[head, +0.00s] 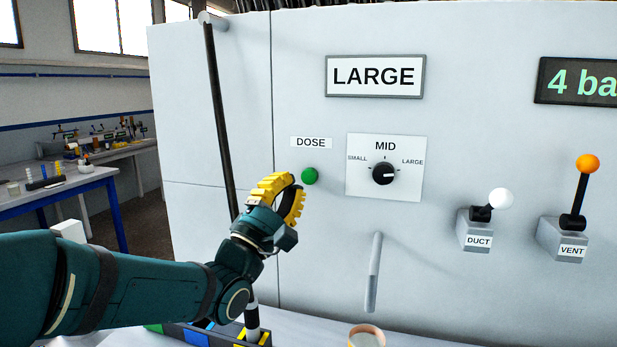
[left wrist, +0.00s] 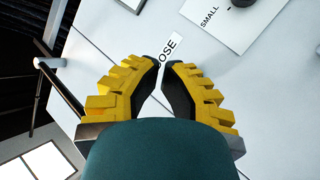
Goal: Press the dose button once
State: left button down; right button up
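The green dose button (head: 310,176) sits on the pale machine panel under the DOSE label (head: 311,143). My left gripper (head: 297,184), with yellow ribbed fingers, is just left of and below the button in the head view. Whether it touches the button I cannot tell. In the left wrist view the fingertips (left wrist: 166,66) come almost together with nothing visible between them. The DOSE label (left wrist: 168,48) shows partly behind them, and the button is hidden there. My right gripper is not in view.
A dial (head: 384,173) marked SMALL, MID and LARGE is right of the button, its pale mark facing right. A LARGE sign (head: 375,76) is above. DUCT (head: 480,228) and VENT (head: 566,238) levers stand further right. A spout (head: 373,272) hangs above a cup (head: 366,337).

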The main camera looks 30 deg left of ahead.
aim_at(310, 176)
pick_arm(q)
jog(key=w+a, duration=0.1)
jog(key=w, duration=0.6)
jog(key=shift+w+a+p, duration=0.35)
jog(key=shift+a+p, duration=0.05)
jog(key=c, duration=1.7)
grip_release()
jog(key=shift+w, duration=0.2)
grip_shut()
jog(key=shift+w+a+b, duration=0.1)
jog(key=shift+w+b, duration=0.1)
jog(key=shift+b, duration=0.1)
